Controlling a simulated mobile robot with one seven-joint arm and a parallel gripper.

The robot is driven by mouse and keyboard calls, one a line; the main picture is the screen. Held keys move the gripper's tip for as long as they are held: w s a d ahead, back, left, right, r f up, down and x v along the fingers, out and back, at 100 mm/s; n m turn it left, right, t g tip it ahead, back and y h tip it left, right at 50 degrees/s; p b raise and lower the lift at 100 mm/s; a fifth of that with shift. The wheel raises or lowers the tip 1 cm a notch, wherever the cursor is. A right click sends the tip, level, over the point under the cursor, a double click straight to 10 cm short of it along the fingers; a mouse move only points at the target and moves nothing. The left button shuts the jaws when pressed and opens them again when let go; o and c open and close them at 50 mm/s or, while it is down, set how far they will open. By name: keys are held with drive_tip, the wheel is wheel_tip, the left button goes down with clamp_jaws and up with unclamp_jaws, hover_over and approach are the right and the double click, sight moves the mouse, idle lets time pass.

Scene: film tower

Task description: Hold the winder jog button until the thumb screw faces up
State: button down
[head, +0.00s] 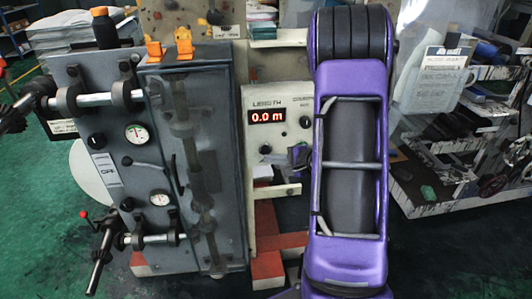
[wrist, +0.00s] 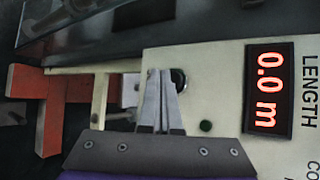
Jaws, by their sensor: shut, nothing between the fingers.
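The cream control panel (head: 283,92) carries a red display (head: 267,116) reading 0.0 m under the word LENGTH. A dark round button (head: 265,149) sits below the display; in the wrist view a dark round button with a pale ring (wrist: 179,79) shows partly behind my fingertips. I cannot read a jog label on it. My gripper (wrist: 160,75) is shut and empty, its tips over or just beside that button; contact cannot be told. In the head view my gripper (head: 298,156) is small, at the panel's lower right. I cannot make out the winder's thumb screw.
A grey machine with a clear cover (head: 200,150), gauges and protruding handles stands left of the panel. Red-orange supports (head: 268,225) stand below. Loaded shelves (head: 440,190) are at the right. My purple arm hides much of the middle.

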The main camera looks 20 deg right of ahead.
drive_tip(key=shift+w+d+b, duration=0.1)
drive_tip(key=shift+w+b, duration=0.2)
drive_tip(key=shift+w, duration=0.05)
